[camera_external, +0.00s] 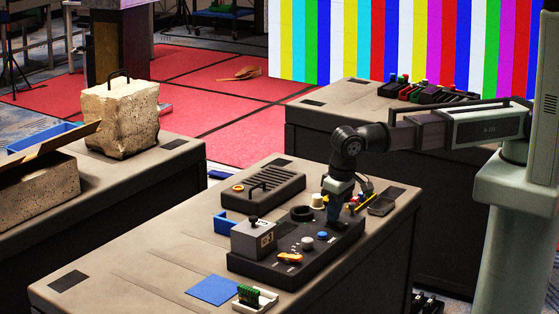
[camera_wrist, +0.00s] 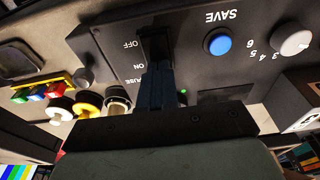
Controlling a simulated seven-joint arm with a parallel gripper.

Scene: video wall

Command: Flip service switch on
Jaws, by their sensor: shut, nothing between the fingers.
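The black control box (camera_external: 270,268) lies on the middle bench. In the wrist view its panel shows a black switch (camera_wrist: 155,42) between OFF on the far side and ON nearer my gripper. I cannot tell which way the lever is set. My gripper (camera_wrist: 158,68) is shut and empty, with its fingertips over or against the near end of the switch; contact is unclear. In the external view my gripper (camera_external: 335,220) points down at the box's far right part and hides the switch. A small green light (camera_wrist: 183,91) is lit beside the fingers.
A blue SAVE button (camera_wrist: 217,44) and a numbered white dial (camera_wrist: 295,43) sit right of the switch. Several coloured plugs and rings (camera_wrist: 60,108) are to the left. A grey block (camera_external: 254,240) stands on the box. A blue square (camera_external: 213,290) lies in front.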

